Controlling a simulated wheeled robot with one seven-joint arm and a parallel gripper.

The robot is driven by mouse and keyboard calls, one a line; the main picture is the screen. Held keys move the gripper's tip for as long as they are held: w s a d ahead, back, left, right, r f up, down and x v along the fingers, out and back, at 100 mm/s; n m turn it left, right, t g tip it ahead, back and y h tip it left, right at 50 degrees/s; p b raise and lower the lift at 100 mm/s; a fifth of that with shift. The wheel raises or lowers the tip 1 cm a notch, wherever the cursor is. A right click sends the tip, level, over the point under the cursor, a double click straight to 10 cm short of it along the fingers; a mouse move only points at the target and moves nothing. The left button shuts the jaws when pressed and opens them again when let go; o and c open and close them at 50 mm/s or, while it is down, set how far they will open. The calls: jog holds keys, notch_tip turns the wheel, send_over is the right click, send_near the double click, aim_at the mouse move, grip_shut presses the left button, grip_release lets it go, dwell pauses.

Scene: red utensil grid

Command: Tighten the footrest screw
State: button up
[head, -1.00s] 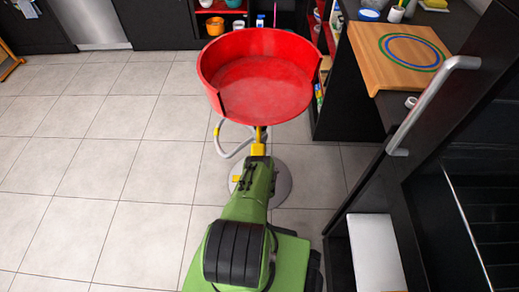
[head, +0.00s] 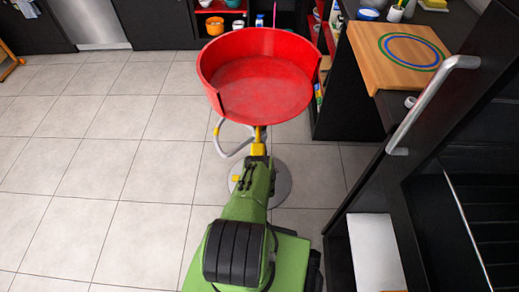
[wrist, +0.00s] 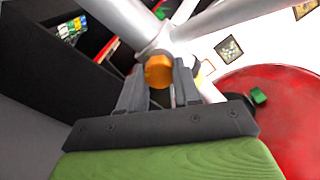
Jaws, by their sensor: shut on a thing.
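A stool with a round red seat (head: 262,85) stands on the tiled floor in the head view. Its bent grey footrest tube (head: 232,150) sticks out to the left below the seat, and its round grey base (head: 281,185) is partly hidden by my arm. In the wrist view an orange screw head (wrist: 158,71) sits where the pale metal tubes (wrist: 140,25) meet. My gripper (wrist: 158,82) is shut on this screw, with one grey finger on each side. The screw's shaft is hidden. In the head view my arm covers the fingertips.
A black counter with a wooden board (head: 400,55) is at the right. A dark appliance with a metal handle (head: 432,103) stands close on the right. Shelves (head: 325,60) are behind the stool. The floor (head: 90,170) to the left is clear.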

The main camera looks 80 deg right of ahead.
jog(key=m, duration=0.6)
jog(key=shift+m, duration=0.3)
dwell(0.4)
jog(key=o, duration=1.1)
jog(key=shift+c, duration=0.2)
jog(key=shift+s+f, duration=0.1)
jog(key=v, duration=0.7)
jog(key=shift+a, duration=0.25)
